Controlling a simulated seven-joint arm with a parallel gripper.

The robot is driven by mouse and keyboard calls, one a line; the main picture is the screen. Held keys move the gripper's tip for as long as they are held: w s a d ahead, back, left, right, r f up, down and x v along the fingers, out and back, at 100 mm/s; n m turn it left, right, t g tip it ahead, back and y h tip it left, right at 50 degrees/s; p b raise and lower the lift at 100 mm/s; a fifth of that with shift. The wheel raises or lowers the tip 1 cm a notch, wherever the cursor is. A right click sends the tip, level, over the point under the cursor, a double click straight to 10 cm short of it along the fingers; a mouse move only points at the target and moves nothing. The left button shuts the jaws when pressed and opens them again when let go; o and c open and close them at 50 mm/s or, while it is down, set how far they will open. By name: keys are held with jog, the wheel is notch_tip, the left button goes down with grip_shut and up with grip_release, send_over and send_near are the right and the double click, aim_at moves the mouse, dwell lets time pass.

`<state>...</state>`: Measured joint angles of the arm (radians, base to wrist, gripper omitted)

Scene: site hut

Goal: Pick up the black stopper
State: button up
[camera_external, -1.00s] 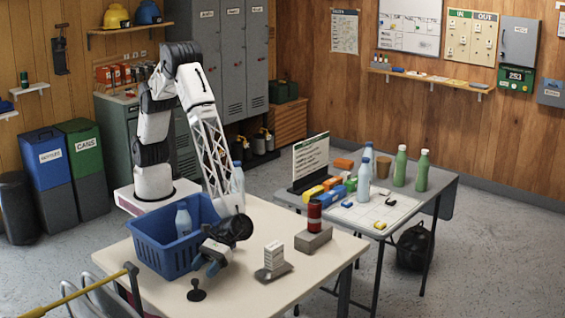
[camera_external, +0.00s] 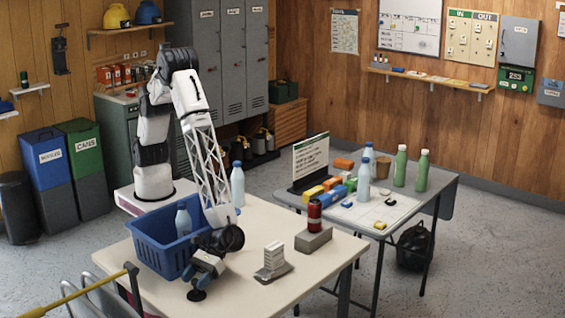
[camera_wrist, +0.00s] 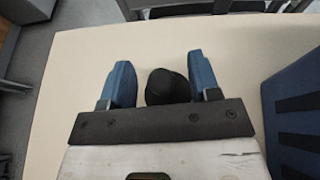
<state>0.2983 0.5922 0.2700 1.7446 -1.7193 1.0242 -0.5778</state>
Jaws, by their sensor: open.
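The black stopper (camera_external: 196,295) stands on the cream table near its front edge, partly covered by my gripper in the external view. In the wrist view the stopper's round black top (camera_wrist: 167,87) lies between the two blue fingers, nearer the right one. My gripper (camera_external: 203,276) is open and low over the stopper; in the wrist view its fingers (camera_wrist: 162,80) stand on either side of it. A gap shows on the left side; whether the right finger touches it I cannot tell.
A blue basket (camera_external: 160,258) with a bottle (camera_external: 183,220) in it stands close beside my gripper. The cream table (camera_external: 235,300) is clear in front.

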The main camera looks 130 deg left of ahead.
jog(key=shift+d+f, duration=0.1)
jog(key=shift+d, duration=0.15)
dwell(0.4)
grip_shut()
